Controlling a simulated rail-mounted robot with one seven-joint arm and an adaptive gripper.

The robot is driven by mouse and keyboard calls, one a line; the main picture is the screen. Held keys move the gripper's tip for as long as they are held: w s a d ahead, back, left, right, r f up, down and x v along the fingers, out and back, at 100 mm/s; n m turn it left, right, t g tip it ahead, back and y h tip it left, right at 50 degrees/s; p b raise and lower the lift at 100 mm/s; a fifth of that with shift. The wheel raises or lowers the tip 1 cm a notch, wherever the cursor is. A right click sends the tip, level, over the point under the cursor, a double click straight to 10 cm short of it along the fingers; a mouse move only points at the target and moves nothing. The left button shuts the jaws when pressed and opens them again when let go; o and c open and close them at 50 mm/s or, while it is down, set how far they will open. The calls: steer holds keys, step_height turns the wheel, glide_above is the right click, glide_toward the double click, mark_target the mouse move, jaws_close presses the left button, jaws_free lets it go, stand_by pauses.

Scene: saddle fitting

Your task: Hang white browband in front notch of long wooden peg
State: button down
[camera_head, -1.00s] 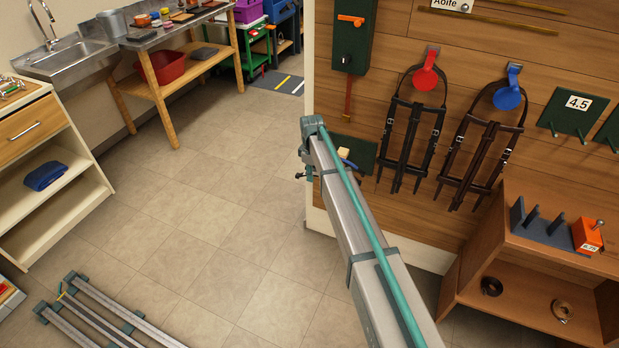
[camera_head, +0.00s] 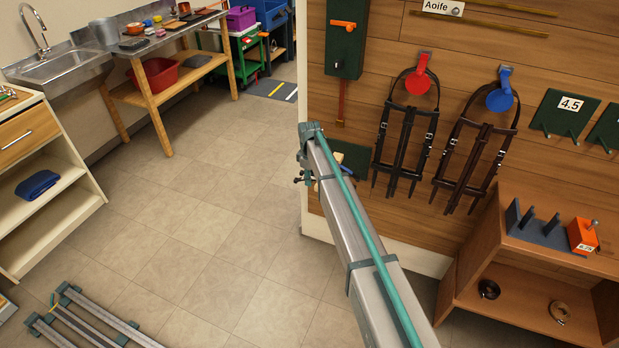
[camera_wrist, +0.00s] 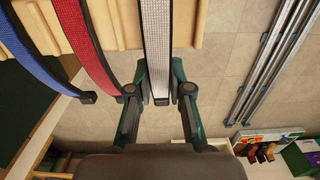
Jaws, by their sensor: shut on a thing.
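The white browband (camera_wrist: 157,45) is a pale, textured strip with dark edges in the wrist view. My gripper (camera_wrist: 160,93) is shut on its lower end, with one finger at each side. The strip runs up the picture in front of the pale wooden peg (camera_wrist: 215,18). I cannot tell whether it touches the peg or sits in a notch. A red browband (camera_wrist: 86,40) and a blue browband (camera_wrist: 38,66) are to its left, across the same pale wood.
A dark green board (camera_head: 352,155) is on the wooden wall beside my arm's end. Two bridles hang on a red hook (camera_head: 418,80) and a blue hook (camera_head: 500,95) to the right. A wooden shelf unit (camera_head: 520,255) stands below.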

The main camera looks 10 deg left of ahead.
steer(key=shift+f, duration=0.1)
steer(key=c, duration=1)
jaws_free()
steer(key=shift+o, duration=0.2)
steer(key=shift+o, duration=1.4)
steer(key=shift+r+p, duration=1.75)
steer(key=shift+r, duration=2.25)
